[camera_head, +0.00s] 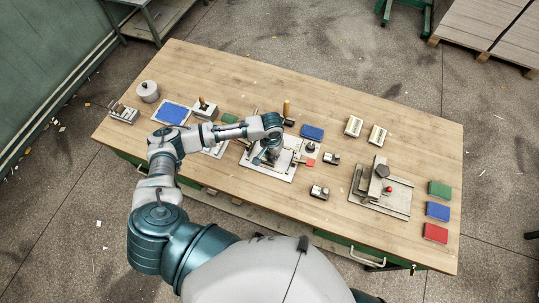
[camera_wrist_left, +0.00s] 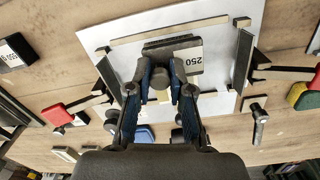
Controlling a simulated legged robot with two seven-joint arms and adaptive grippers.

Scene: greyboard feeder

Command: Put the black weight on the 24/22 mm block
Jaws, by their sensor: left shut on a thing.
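In the left wrist view my left gripper (camera_wrist_left: 160,88) is shut on the round grey knob of a dark weight (camera_wrist_left: 168,43) with a pale label reading 250. The weight is over a white plate (camera_wrist_left: 112,62) with grey bars; I cannot tell whether it touches anything beneath. In the head view my left gripper (camera_head: 264,158) is over the white fixture plate (camera_head: 270,174) near the bench's middle, and its fingertips are largely hidden by my arm. No marking 24/22 mm is readable, so I cannot tell which block that is. My right gripper is out of view.
Two small dark weights (camera_head: 332,158) (camera_head: 319,192) stand right of the plate. A grey fixture (camera_head: 399,205) and green, blue and red blocks (camera_head: 437,210) are further right. Two cream-labelled blocks (camera_head: 353,126) (camera_head: 377,134) stand behind.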

